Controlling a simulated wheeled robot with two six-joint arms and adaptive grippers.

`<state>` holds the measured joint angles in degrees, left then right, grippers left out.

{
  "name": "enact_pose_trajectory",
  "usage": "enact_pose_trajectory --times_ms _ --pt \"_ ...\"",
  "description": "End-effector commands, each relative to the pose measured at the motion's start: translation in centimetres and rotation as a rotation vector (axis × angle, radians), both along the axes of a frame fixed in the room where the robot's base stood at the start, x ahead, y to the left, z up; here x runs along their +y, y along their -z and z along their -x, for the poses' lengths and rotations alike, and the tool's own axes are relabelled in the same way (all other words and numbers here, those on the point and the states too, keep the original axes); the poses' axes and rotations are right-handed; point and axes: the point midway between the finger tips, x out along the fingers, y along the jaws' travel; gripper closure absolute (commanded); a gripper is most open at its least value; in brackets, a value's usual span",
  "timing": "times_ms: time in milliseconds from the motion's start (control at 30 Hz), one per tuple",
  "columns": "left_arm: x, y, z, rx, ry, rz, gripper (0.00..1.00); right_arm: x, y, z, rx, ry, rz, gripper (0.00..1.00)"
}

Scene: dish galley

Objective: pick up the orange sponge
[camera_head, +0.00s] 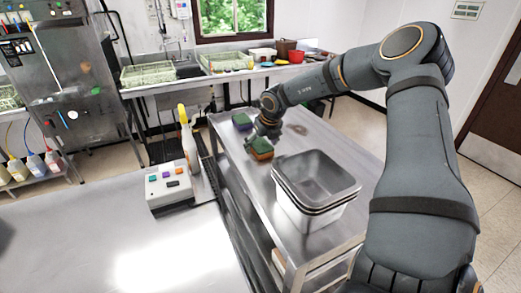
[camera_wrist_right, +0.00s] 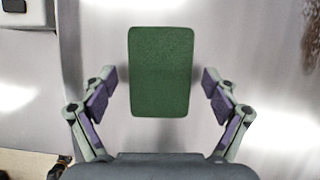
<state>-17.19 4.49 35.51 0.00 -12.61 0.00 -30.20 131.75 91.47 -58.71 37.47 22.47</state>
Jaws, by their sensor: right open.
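The orange sponge (camera_head: 261,152) has a green top and lies on the steel cart, beside the stacked metal pans. My right gripper (camera_head: 257,138) is close to it in the head view. In the right wrist view the sponge (camera_wrist_right: 161,72) shows only its green top face, with the orange sides hidden. The open fingers of my right gripper (camera_wrist_right: 160,92) stand on either side of its lower half, with a visible gap on each side. My left gripper is not in view.
A second sponge (camera_head: 241,121), green on top with a purple side, lies farther back on the cart (camera_head: 338,139). Stacked metal pans (camera_head: 316,190) stand nearer. A button box (camera_head: 172,189) and a spray bottle (camera_head: 188,143) stand on the counter to the left.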

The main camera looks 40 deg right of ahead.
Motion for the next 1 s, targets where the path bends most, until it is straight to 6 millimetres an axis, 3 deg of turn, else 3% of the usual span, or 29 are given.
enact_pose_trajectory --times_ms 667,933,1000 --pt "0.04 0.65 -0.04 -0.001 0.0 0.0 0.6 -0.01 0.2 0.02 0.001 0.0 0.0 0.12" --pt "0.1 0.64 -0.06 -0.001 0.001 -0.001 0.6 0.0 0.2 0.01 0.001 0.0 0.0 0.48" --pt "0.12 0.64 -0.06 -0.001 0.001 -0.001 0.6 0.0 0.2 0.01 0.001 0.0 0.0 0.51"
